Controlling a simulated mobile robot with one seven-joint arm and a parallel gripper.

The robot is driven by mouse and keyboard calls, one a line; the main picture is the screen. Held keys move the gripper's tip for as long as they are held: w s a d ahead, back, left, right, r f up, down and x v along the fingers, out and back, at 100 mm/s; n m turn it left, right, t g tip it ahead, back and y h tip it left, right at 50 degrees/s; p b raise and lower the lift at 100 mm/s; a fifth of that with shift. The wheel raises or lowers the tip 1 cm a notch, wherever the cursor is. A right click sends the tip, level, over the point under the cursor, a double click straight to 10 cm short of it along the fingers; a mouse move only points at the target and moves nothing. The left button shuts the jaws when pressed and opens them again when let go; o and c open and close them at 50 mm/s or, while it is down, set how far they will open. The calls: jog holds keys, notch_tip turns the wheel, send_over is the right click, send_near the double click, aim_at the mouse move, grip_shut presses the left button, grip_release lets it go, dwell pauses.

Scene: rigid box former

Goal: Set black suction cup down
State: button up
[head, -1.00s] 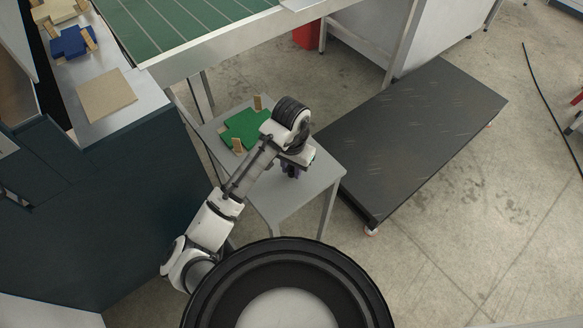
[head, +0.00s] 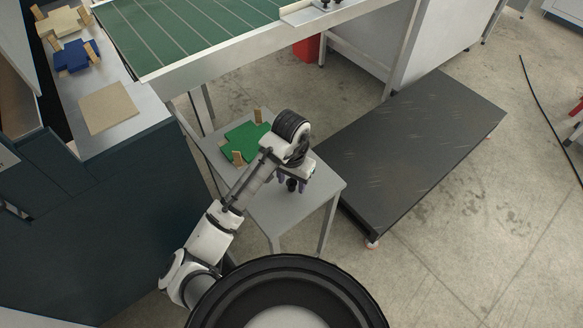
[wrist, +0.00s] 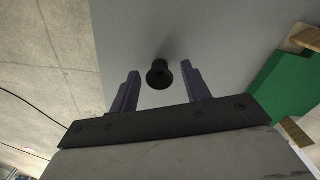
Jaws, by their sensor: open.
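The black suction cup (wrist: 159,74) stands on the small grey table (head: 262,208), between and slightly beyond my fingertips in the wrist view. In the head view the suction cup (head: 291,184) shows as a small dark shape under my wrist. My gripper (wrist: 158,80) is open, with one purple-grey finger on each side of the cup and a gap visible on both sides. In the head view my gripper (head: 292,186) is over the table's right half, partly hidden by my wrist.
A green cross-shaped piece (head: 244,142) with wooden blocks lies on the table's far left part. A low black platform (head: 410,150) stands to the right. A green-topped conveyor (head: 190,35) is behind, and a dark cabinet (head: 95,215) is on the left. The table's front is clear.

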aim_at(292, 182)
notch_tip(292, 182, up, 12)
jog(key=shift+f+p, duration=0.25)
jog(key=shift+p, duration=0.05)
